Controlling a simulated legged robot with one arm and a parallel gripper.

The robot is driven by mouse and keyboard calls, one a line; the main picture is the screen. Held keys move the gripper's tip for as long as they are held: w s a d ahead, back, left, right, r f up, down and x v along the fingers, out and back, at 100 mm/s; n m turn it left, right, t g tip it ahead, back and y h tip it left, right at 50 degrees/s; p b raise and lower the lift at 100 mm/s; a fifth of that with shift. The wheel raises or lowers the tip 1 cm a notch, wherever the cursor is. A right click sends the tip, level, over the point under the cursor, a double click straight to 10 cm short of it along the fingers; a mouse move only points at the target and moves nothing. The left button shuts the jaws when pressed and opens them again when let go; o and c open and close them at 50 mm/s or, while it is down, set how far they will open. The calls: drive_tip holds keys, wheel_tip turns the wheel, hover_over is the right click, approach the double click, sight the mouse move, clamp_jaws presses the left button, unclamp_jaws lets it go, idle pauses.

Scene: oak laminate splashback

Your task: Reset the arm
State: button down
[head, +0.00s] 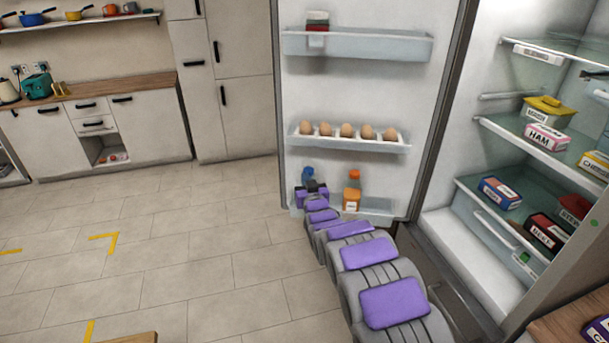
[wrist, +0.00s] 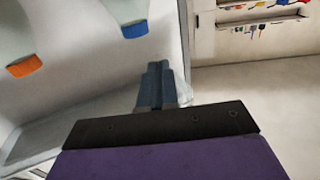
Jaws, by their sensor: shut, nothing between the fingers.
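My arm reaches forward from the lower right in the head view toward the open fridge door (head: 362,85). My gripper (head: 309,176) is at its far end, by the lowest door shelf (head: 375,208). In the wrist view my gripper (wrist: 155,85) shows its fingers together and empty. A bottle with an orange cap (head: 352,192) stands on that shelf, right of the gripper. In the wrist view the orange cap (wrist: 24,66) and a blue cap (wrist: 134,29) show beyond the gripper. I cannot tell whether the gripper touches the shelf.
Eggs (head: 346,131) sit in the middle door shelf. The open fridge (head: 470,250) at right holds several packages, one a HAM box (head: 546,138). Cabinets (head: 140,128) line the back left. A wooden edge (head: 130,338) shows at the bottom.

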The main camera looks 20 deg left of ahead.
drive_tip(key=s+d+r+m+g+h, duration=0.1)
drive_tip(key=d+r+h, duration=0.15)
drive_tip(key=d, duration=0.55)
drive_tip(key=d+r+m+g+h, duration=0.1)
drive_tip(key=d+h, duration=0.2)
drive_tip(key=d, duration=0.6)
drive_tip(key=s+d+r+m+g+h, duration=0.1)
drive_tip(key=s+d+g+h, duration=0.1)
drive_tip(key=s+d, duration=0.45)
drive_tip(key=s+d+r+m+g+h, duration=0.15)
drive_tip(key=s+d, duration=0.25)
drive_tip(key=d, duration=0.5)
drive_tip(key=s+d+m+g+h, duration=0.1)
drive_tip(key=s+d+g, duration=0.2)
drive_tip(key=s+d, duration=0.5)
drive_tip(key=s+d+m+g+h, duration=0.1)
drive_tip(key=s+d+g, duration=0.25)
drive_tip(key=s, duration=0.85)
drive_tip(key=s+d+g, duration=0.2)
drive_tip(key=s, duration=1)
drive_tip(key=s+d+g, duration=0.2)
drive_tip(key=s, duration=0.9)
drive_tip(key=shift+s+d+f+m, duration=0.3)
drive_tip(key=shift+s+m, duration=0.1)
drive_tip(key=shift+m, duration=0.05)
